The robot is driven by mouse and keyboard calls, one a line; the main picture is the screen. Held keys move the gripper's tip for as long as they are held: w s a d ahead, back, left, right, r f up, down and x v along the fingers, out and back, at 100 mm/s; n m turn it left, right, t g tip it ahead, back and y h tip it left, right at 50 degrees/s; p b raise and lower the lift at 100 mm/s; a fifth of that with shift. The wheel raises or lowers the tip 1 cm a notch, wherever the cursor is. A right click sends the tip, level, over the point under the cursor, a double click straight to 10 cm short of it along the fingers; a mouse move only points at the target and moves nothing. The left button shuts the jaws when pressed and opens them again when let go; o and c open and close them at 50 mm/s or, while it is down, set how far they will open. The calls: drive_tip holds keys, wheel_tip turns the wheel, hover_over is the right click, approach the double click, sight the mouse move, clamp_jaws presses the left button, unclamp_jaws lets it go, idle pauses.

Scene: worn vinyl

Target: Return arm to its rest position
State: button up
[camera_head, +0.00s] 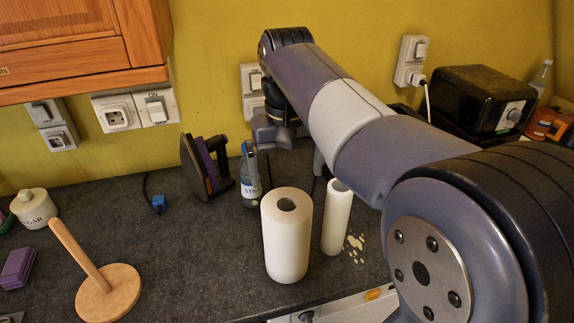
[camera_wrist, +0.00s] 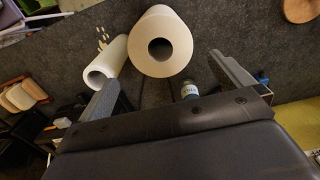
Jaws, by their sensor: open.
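My arm reaches from the lower right over the dark worktop (camera_head: 195,265) toward the yellow wall in the head view. My gripper (camera_head: 290,150) hangs at its far end, partly hidden behind the arm. In the wrist view my gripper (camera_wrist: 163,68) shows two fingers spread wide, with nothing held between them. A thick white paper roll (camera_head: 286,240) stands upright on the worktop in front of the gripper. It also shows in the wrist view (camera_wrist: 165,25). A thinner white roll (camera_head: 336,220) stands to its right, close to my arm.
A labelled bottle (camera_head: 250,180) and an upright iron (camera_head: 205,168) stand near the wall. A wooden roll holder (camera_head: 108,292) and sugar jar (camera_head: 33,208) are at left. A black toaster (camera_head: 483,100) stands at right. A wooden cupboard (camera_head: 70,45) overhangs the upper left.

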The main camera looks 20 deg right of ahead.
sight(287, 200)
idle(0.4)
wheel_tip(287, 200, down, 12)
drive_tip(key=shift+f, duration=0.1)
wheel_tip(287, 200, up, 3)
drive_tip(key=shift+f, duration=0.1)
drive_tip(key=shift+r, duration=0.6)
drive_tip(key=shift+f, duration=0.1)
